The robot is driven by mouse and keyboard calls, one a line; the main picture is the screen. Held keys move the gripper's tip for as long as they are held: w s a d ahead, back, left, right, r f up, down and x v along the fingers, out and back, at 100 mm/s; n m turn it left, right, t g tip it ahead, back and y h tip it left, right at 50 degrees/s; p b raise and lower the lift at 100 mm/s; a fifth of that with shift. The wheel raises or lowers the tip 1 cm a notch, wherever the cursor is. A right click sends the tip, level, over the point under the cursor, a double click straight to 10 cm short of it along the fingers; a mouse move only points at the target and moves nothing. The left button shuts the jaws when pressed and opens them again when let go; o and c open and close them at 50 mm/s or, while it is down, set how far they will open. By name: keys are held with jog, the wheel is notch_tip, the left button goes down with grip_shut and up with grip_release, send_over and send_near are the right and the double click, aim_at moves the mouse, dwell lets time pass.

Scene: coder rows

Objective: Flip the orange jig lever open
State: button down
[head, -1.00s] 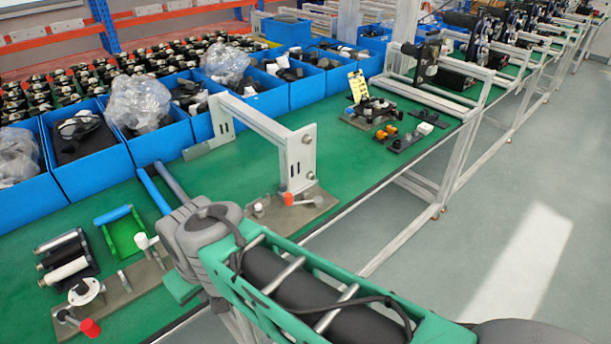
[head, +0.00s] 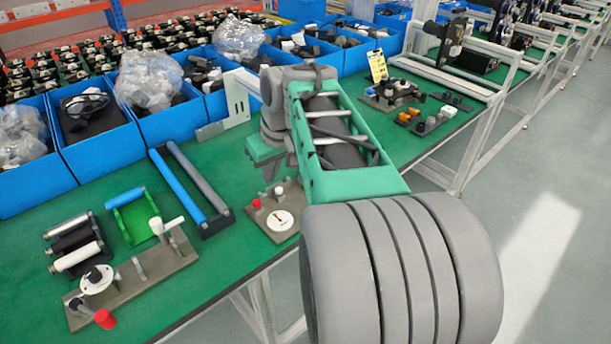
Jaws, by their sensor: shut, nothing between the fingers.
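A jig plate (head: 268,230) lies on the green bench, just left of my arm. It carries a white round dial (head: 279,220) and a small red-orange knob (head: 257,203) at its left edge. I cannot tell whether this knob belongs to the orange lever. My arm covers the plate's right part, where an orange-handled lever could lie hidden. My gripper (head: 271,170) points down just above the back of the plate, small and partly hidden. It is shut and empty. I cannot tell whether it touches anything.
A similar jig (head: 140,275) with a red knob (head: 105,318) stands at front left. A tray with blue and grey bars (head: 195,190) lies left of my gripper. Blue bins (head: 95,160) line the back. A metal frame (head: 238,95) stands behind my arm.

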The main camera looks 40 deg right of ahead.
jog(key=d+r, duration=0.1)
jog(key=d, duration=1.1)
jog(key=shift+s+d+b, duration=0.15)
jog(key=shift+d+b, duration=0.2)
jog(key=shift+d, duration=0.05)
jog(key=x, duration=1)
jog(key=shift+d+r+b, duration=0.1)
jog(key=shift+d+b, duration=0.05)
jog(key=shift+b, duration=0.25)
